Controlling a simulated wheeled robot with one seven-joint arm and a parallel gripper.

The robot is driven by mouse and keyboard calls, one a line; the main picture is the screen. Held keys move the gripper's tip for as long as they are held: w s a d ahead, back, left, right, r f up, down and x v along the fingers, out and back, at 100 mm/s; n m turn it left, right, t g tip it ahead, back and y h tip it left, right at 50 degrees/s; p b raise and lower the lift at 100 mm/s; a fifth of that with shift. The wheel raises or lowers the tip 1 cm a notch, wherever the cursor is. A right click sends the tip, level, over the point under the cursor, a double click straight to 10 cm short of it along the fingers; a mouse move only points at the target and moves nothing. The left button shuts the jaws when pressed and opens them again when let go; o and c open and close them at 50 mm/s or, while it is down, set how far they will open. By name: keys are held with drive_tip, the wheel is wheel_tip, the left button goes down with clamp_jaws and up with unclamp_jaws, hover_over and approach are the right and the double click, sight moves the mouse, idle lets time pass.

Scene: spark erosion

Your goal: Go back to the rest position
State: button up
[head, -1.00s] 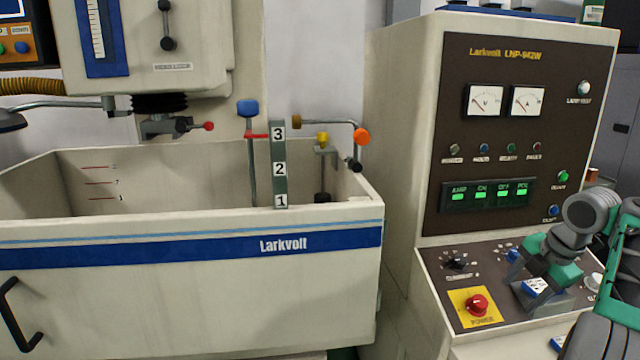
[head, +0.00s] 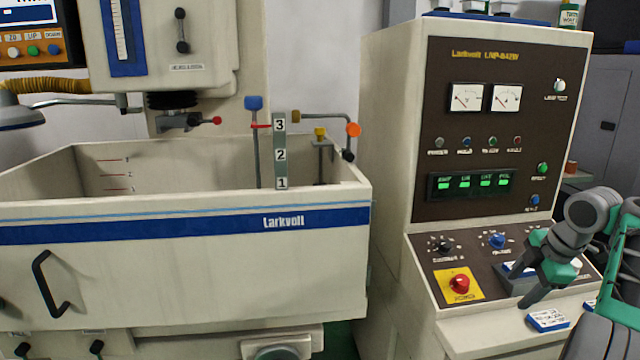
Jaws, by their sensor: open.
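My gripper (head: 522,288) is at the right of the head view, in front of the sloped control panel (head: 421,262) of the cream Larkvolt cabinet. Its fingers point down and to the left, are open, and show nothing between them. They overlap the panel's lower right part and front edge in the picture; I cannot tell how large the gap is. My arm reaches in from the right edge. The panel carries a black knob (head: 440,247), a blue knob (head: 496,241) and a red power knob (head: 459,284) on a yellow plate. My gripper hides part of the panel's right side.
A blue and white label block (head: 547,319) is on the ledge below my gripper. The cream tank (head: 180,275) with a black handle (head: 48,284) stands at the left. The cabinet's upright face (head: 480,215) with gauges rises behind the panel. Grey cabinets stand at the back right.

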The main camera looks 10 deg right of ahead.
wheel_tip(320, 180, down, 11)
drive_tip(key=d+m+y, duration=0.1)
drive_tip(key=m, duration=1.2)
drive_tip(key=s+a+f+m+g, duration=0.2)
drive_tip(key=s+a+f+m, duration=0.5)
drive_tip(key=s+m, duration=0.2)
drive_tip(key=s+a+g+h, duration=0.1)
drive_tip(key=s+a, duration=0.3)
drive_tip(key=a, duration=0.4)
drive_tip(key=s+a+g+h, duration=0.1)
drive_tip(key=s+a, duration=0.4)
drive_tip(key=a, duration=0.3)
drive_tip(key=w+a+r+n+t, duration=0.2)
drive_tip(key=a+r+n, duration=0.4)
drive_tip(key=a, duration=0.8)
drive_tip(key=shift+w+a+r+t, duration=0.15)
drive_tip(key=shift+a+r+t, duration=0.15)
drive_tip(key=shift+r+t, duration=0.6)
drive_tip(key=shift+c, duration=0.5)
